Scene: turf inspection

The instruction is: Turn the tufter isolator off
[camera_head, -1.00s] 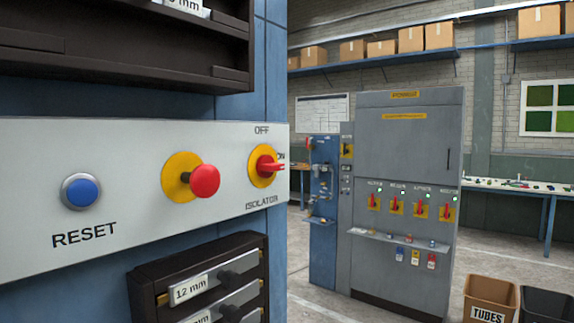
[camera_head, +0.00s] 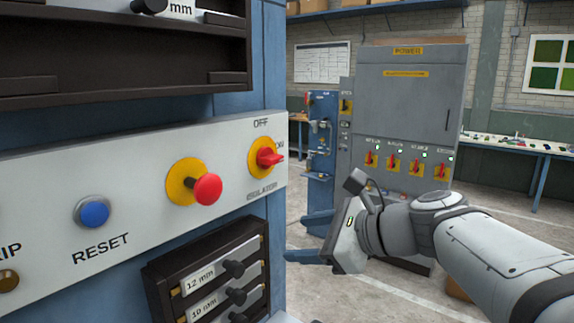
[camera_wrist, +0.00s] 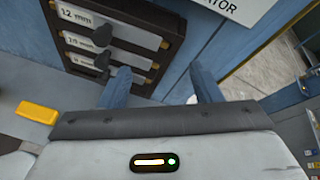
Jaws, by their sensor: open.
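The isolator (camera_head: 268,157) is a red handle on a yellow disc, at the right end of the near pale panel (camera_head: 130,190). Its handle points right, towards ON; OFF is above it. My gripper (camera_head: 290,238) is open and empty, below and to the right of the isolator and apart from it. In the wrist view, my gripper (camera_wrist: 160,72) has its two blue fingers spread, and the panel's lower edge shows with the letters "ATOR"; the isolator's handle is out of that view. Several red handles on yellow plates sit on a grey power cabinet (camera_head: 410,115) behind; their labels are unreadable.
A red mushroom button (camera_head: 207,188) and a blue RESET button (camera_head: 94,212) sit left of the isolator. A dark rack of size-marked drawers (camera_head: 158,290) with black knobs stands below the panel. A dark shelf (camera_head: 120,75) is above. Open floor lies right of the panel.

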